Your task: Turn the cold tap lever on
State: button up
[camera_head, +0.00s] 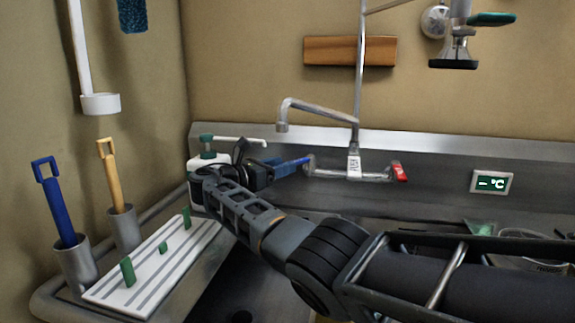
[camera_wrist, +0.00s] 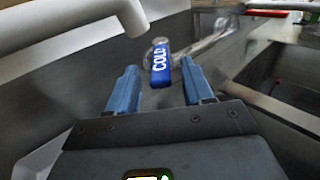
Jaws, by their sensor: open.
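The cold tap lever (camera_wrist: 161,66) is blue with white COLD lettering. In the wrist view it lies ahead of my gripper (camera_wrist: 160,84), lined up with the gap between the two light-blue fingers. The fingers are open with nothing clamped between them; I cannot tell whether either touches the lever. In the head view the blue lever (camera_head: 298,161) is at the left end of the metal mixer tap (camera_head: 335,173), and my gripper (camera_head: 279,168) is just left of it, partly hidden by its own wrist. The red lever (camera_head: 399,172) is at the tap's right end.
A white pump bottle with a green top (camera_head: 207,148) stands behind my wrist. A pale tube (camera_wrist: 60,22) crosses the wrist view's upper left. The tap spout (camera_head: 300,105) arches above. A white rack (camera_head: 150,270) with green pegs lies left. A temperature display (camera_head: 491,183) is at right.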

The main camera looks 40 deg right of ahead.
jog(key=shift+a, duration=2.3)
jog(key=shift+c, duration=0.3)
